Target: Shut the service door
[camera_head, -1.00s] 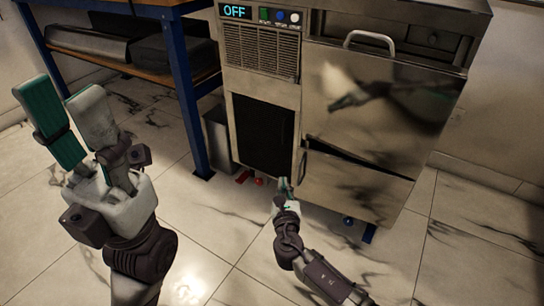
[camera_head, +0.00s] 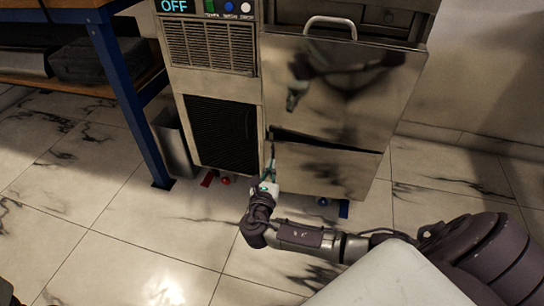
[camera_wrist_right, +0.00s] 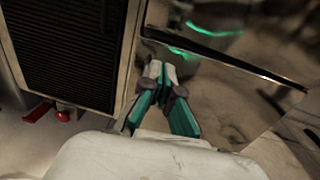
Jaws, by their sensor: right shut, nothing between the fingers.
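The grey steel cabinet has an upper panel (camera_head: 345,90) with a bar handle and a lower panel (camera_head: 325,170), which looks like the service door. A dark wedge-shaped gap (camera_head: 300,137) runs between them, wider at the left, so the lower panel looks slightly ajar. It also shows in the right wrist view (camera_wrist_right: 215,95). My right gripper (camera_head: 271,165) is shut and empty at the lower panel's left edge. Its teal fingers (camera_wrist_right: 160,80) point at that edge in the wrist view; I cannot tell whether they touch. My left gripper is out of view.
A black grille (camera_head: 222,133) fills the cabinet's lower left. A red pedal-like part (camera_head: 209,178) and red knob (camera_head: 225,181) lie below it. A grey bin (camera_head: 173,143) and a blue-legged bench (camera_head: 118,80) stand left. The marble floor in front is open.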

